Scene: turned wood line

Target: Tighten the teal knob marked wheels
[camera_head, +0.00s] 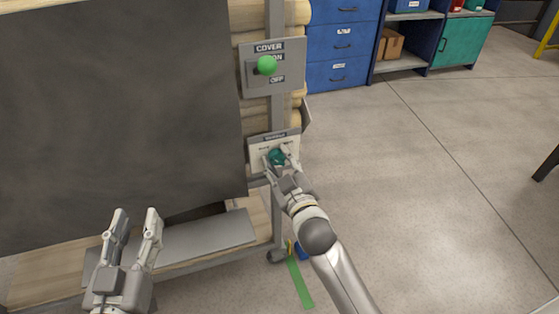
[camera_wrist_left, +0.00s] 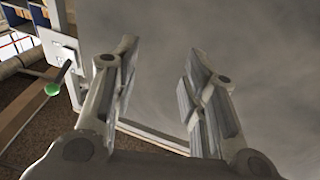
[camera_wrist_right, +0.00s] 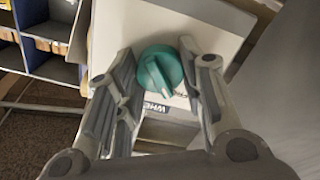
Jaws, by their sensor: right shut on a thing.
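The teal knob (camera_head: 277,157) sits on a white panel (camera_head: 259,153) on the cart's grey post. In the right wrist view the knob (camera_wrist_right: 160,70) is round with a raised grip bar, above a dark label partly reading "WHE" (camera_wrist_right: 157,108). My right gripper (camera_head: 280,158) is at the knob, its fingers on either side of it and shut on it. My left gripper (camera_head: 136,212) is open and empty, low at the left in front of the cart, away from the knob.
Above is a "COVER" plate (camera_head: 288,78) with a green-balled lever (camera_head: 267,65), marked ON and OFF. A dark cover (camera_head: 120,110) hangs over the cart's logs. Blue drawers (camera_head: 340,45) stand behind. The floor at right (camera_head: 430,190) is free.

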